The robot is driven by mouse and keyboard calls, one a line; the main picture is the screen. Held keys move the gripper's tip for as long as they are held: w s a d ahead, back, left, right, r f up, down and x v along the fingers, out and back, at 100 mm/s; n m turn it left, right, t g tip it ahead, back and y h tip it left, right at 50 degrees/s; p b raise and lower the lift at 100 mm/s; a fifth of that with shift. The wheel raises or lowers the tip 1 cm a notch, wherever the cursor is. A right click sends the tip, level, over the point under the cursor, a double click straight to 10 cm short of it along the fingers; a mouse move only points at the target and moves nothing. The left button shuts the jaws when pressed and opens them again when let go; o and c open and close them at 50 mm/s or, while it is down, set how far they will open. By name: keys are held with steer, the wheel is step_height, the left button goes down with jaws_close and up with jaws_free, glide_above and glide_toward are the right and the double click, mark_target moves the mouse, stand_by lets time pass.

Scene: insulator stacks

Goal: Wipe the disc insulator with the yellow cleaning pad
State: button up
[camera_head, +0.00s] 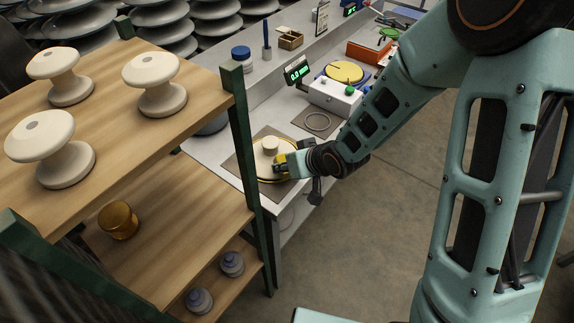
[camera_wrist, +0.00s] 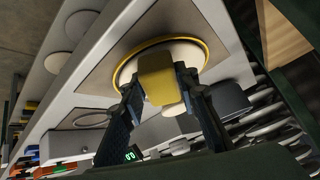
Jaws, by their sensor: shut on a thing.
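The disc insulator (camera_head: 262,157) is a cream disc with a round raised knob, lying on a brown mat on the grey bench and ringed by a yellow edge. In the wrist view the disc (camera_wrist: 205,52) fills the upper middle, partly hidden by the pad. My gripper (camera_head: 281,167) is at the disc's near right side. Its two dark fingers are shut on the yellow cleaning pad (camera_wrist: 160,78), which overlaps the disc in the wrist view. I cannot tell whether the pad touches the disc.
A wooden shelf rack (camera_head: 200,70) with cream insulators stands close on the left, its green post (camera_head: 243,130) beside the bench. Open floor lies right.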

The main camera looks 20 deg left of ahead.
steer(key=shift+w+a+f+b, duration=0.1)
steer(key=shift+a+f+b, duration=0.05)
steer(key=shift+f+b, duration=0.3)
steer(key=shift+w+a+f+b, duration=0.1)
steer(key=shift+f+b, duration=0.25)
steer(key=shift+f, duration=0.1)
steer(key=shift+r, duration=0.1)
